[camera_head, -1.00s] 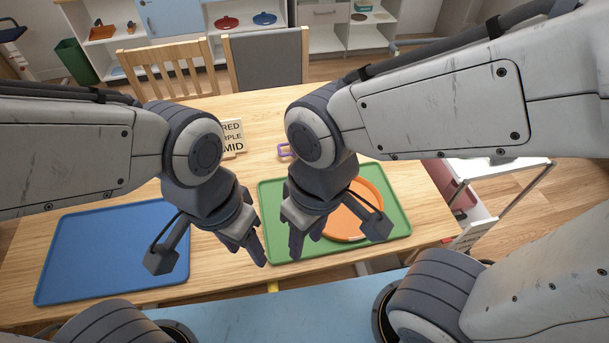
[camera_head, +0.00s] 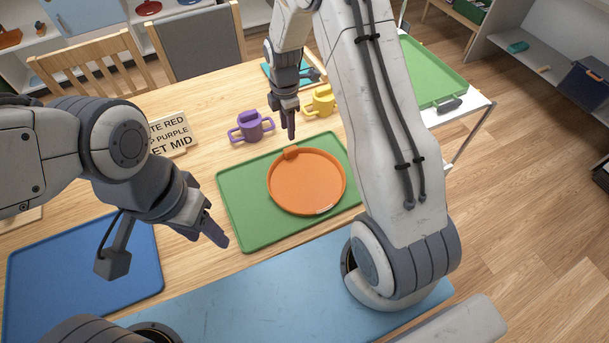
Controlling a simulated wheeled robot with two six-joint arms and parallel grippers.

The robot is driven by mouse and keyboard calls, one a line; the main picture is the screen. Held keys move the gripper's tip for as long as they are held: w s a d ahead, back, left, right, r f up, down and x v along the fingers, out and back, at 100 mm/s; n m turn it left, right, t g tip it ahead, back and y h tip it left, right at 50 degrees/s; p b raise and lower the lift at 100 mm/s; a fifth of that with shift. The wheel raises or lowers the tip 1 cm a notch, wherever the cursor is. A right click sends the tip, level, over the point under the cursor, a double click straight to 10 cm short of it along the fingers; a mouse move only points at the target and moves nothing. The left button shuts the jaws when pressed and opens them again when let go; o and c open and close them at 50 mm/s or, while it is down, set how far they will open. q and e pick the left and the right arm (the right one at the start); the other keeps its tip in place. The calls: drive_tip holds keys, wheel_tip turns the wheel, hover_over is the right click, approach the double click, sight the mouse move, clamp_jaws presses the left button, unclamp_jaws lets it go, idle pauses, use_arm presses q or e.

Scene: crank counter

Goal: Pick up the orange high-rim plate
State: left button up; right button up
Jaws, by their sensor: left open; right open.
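The orange high-rim plate (camera_head: 306,183) lies flat on a green tray (camera_head: 238,228) on the wooden table. A small orange tab stands at its far rim, and a small pale label sits at its near rim. My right gripper (camera_head: 291,132) is open, above the far edge of the plate near the tab; whether it touches cannot be told. My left gripper (camera_head: 214,234) is open and empty, to the left of the green tray's near left part.
A purple two-handled cup (camera_head: 251,128) and a yellow cup (camera_head: 321,102) stand behind the tray. A lettered sign (camera_head: 170,134) stands at the left. A blue tray (camera_head: 85,275) lies front left. Another green tray (camera_head: 432,72) is on a white cart at right. Chairs stand behind.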

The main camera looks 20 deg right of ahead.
sight(291, 148)
wheel_tip(291, 148, down, 5)
drive_tip(key=shift+s+r, duration=0.1)
drive_tip(key=shift+r, duration=0.1)
drive_tip(key=shift+d+f+p, duration=0.15)
drive_tip(key=shift+f+p, duration=0.75)
drive_tip(key=shift+f, duration=1.8)
clamp_jaws()
